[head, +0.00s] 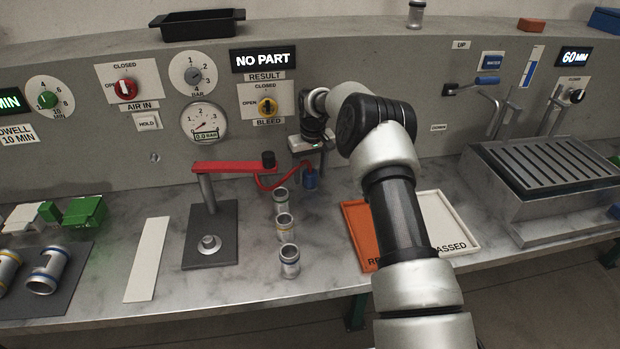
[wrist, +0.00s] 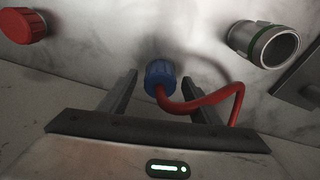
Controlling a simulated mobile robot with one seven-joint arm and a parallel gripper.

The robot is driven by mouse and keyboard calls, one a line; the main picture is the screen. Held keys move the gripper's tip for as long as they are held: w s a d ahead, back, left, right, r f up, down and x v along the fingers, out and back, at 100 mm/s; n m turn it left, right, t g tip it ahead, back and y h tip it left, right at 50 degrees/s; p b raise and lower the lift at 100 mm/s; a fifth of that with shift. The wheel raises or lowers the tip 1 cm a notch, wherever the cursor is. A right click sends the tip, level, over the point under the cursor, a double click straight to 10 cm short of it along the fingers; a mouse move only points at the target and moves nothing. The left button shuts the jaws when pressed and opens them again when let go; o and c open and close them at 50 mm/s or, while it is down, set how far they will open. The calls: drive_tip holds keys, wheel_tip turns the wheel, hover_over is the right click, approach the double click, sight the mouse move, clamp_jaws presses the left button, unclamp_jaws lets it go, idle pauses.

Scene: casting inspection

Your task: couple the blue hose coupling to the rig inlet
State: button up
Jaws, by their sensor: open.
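The blue hose coupling (head: 309,179) is at the back of the bench, on the end of a red hose (head: 270,185) that runs to the rig's red arm (head: 232,167). My gripper (head: 322,163) is close above and beside it. In the wrist view, the blue coupling (wrist: 160,75) shows between the two spread fingers, near their tips. I cannot tell if either finger touches it. The rig has a dark base plate (head: 222,222) with a metal boss (head: 208,243). I cannot make out for sure which part is the inlet.
Several ringed metal castings (head: 285,226) stand between the rig and the trays. The orange tray (head: 357,226) and white tray (head: 449,217) are partly behind my arm. A red knob-like part (wrist: 22,25) shows in the wrist view. The control panel rises close behind.

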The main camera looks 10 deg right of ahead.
drive_tip(key=c, duration=1.2)
drive_tip(key=shift+o, duration=0.2)
drive_tip(key=shift+r, duration=0.1)
